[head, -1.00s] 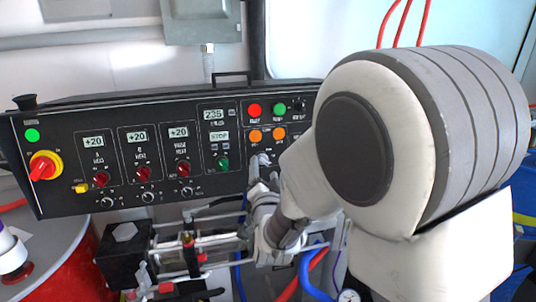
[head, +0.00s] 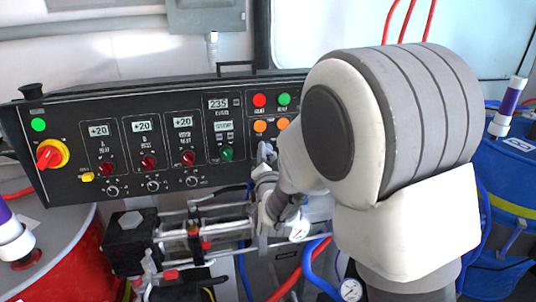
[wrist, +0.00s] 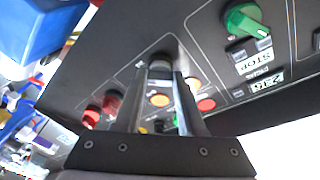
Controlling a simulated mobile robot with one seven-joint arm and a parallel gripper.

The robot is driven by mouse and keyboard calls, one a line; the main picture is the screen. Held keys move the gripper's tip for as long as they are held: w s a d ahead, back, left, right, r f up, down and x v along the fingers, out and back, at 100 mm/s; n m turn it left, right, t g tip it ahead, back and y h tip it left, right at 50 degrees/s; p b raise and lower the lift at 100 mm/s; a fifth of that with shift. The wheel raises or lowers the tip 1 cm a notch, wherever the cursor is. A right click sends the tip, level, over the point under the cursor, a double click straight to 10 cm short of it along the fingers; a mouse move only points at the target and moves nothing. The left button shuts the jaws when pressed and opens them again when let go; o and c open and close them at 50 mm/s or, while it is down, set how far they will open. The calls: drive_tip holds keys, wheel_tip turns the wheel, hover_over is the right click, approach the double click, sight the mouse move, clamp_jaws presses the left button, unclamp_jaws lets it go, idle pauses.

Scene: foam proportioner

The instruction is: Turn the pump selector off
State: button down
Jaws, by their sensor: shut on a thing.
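The black control panel (head: 90,160) fills the left and middle of the head view, with a green knob (head: 226,153) under a STOP display. My gripper (head: 265,153) is at the panel's face, to the right of the green knob and below the orange buttons. In the wrist view its two fingers (wrist: 165,72) are shut around a dark knob (wrist: 162,60) on the panel, which appears to be the pump selector. The fingers hide most of it, so I cannot read its setting. The green knob (wrist: 245,20) is apart from the fingers.
Red and green buttons (head: 271,100) sit above the gripper. A red-and-yellow switch (head: 50,155) is at the panel's left. Metal rods and fittings (head: 190,240) are below the panel. Hoses hang below the gripper. A blue drum (head: 515,175) stands at right.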

drive_tip(key=shift+f+n+b, duration=0.15)
drive_tip(key=shift+n+b, duration=0.15)
drive_tip(key=shift+b, duration=0.25)
drive_tip(key=n+b, duration=0.1)
drive_tip(key=b, duration=0.1)
drive_tip(key=n+y+b, duration=0.1)
drive_tip(key=n+b, duration=0.1)
drive_tip(key=shift+d+f, duration=0.1)
drive_tip(key=shift+f, duration=0.1)
drive_tip(key=shift+r+n+y+b, duration=0.1)
drive_tip(key=shift+n+y+b, duration=0.5)
drive_tip(key=shift+n+b, duration=1.1)
drive_tip(key=shift+r+n+y+b, duration=0.1)
drive_tip(key=shift+n+y+b, duration=0.5)
drive_tip(key=shift+n+b, duration=1.05)
drive_tip(key=shift+n, duration=0.25)
drive_tip(key=c, duration=0.5)
unclamp_jaws()
drive_tip(key=shift+r, duration=0.1)
drive_tip(key=shift+s+d, duration=0.1)
